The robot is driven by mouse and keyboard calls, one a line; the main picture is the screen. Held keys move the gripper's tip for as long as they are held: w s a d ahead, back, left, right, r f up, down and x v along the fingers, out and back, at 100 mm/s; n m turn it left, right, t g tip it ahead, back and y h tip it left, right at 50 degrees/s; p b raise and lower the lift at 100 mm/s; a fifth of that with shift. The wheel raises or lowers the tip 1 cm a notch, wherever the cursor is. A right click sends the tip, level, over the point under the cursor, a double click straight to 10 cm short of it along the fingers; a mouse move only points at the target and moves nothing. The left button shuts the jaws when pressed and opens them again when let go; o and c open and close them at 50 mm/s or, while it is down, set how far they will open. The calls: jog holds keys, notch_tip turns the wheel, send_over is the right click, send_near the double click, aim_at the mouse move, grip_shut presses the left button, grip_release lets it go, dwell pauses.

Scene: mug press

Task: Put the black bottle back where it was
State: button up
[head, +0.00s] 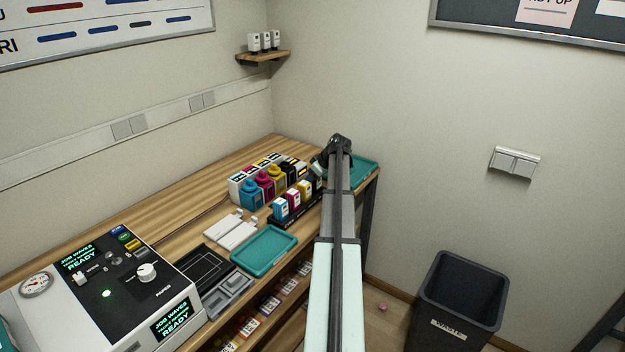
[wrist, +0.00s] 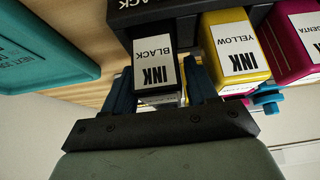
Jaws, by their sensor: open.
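The black bottle (wrist: 155,50), with a white "INK BLACK" label, stands in the dark rack (wrist: 185,28) beside the yellow ink bottle (wrist: 236,55) in the wrist view. My gripper (wrist: 158,78) is open, with one blue finger on each side of the black bottle. I cannot tell whether the fingers touch it. In the head view the rack (head: 278,221) holds small cyan, magenta and yellow bottles in a row. My arm and gripper (head: 320,163) cover most of the row's far end, where the black bottle is largely hidden.
Larger ink bottles (head: 265,183) stand close behind the rack. A teal tray (head: 365,170) lies beyond my gripper, and another teal tray (head: 264,250) lies nearer. A press (head: 110,290) takes up the near left of the bench. A waste bin (head: 460,300) stands on the floor.

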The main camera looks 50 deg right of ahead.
jog(key=v, duration=1.2)
jog(key=shift+r, duration=0.2)
